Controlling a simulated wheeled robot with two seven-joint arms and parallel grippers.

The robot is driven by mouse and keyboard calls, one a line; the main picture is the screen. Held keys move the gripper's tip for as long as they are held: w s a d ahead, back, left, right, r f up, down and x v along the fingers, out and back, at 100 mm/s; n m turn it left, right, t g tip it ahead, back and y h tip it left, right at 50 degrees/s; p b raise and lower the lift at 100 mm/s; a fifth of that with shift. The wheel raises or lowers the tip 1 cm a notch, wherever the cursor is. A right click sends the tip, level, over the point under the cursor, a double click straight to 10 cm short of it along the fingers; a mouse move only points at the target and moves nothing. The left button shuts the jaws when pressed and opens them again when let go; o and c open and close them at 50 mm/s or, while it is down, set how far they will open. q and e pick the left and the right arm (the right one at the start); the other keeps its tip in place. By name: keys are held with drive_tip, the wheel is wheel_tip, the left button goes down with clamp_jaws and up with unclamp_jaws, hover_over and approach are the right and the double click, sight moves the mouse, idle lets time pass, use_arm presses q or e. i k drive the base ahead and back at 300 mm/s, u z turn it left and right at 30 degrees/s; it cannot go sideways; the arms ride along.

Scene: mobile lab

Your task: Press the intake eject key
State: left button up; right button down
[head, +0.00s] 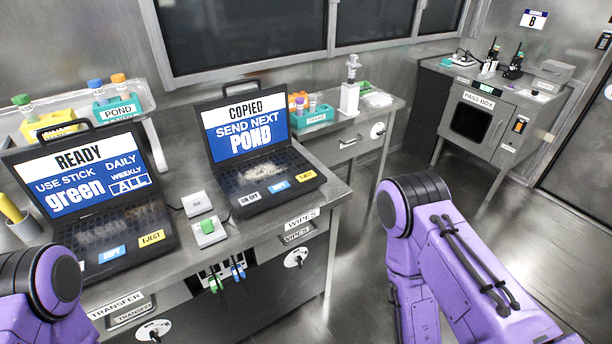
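Two open laptops stand on the steel bench; I see no label naming either as intake. The left laptop (95,212) reads "READY, USE STICK green" with "DAILY", "WEEKLY" and a boxed "ALL". It has a yellow EJECT key (152,238) and a blue key (111,253) at its front edge. The right laptop (246,140) reads "COPIED, SEND NEXT POND". It has its own yellow EJECT key (306,176), a blue key (279,187) and a white ON/OFF key (249,198). Purple parts of my arms show at the lower left and right; neither gripper is in view.
A small box with a green button (207,227) sits between the laptops. Green and blue sticks (238,270) hang at the bench front. Tube racks (117,108) stand behind. The pass box (472,120) is at the back right. Open floor lies right of the bench.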

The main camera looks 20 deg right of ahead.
sight(306, 176)
drive_tip(key=z, duration=1.7)
drive_tip(key=i, duration=0.8)
drive_tip(key=u, duration=2.7)
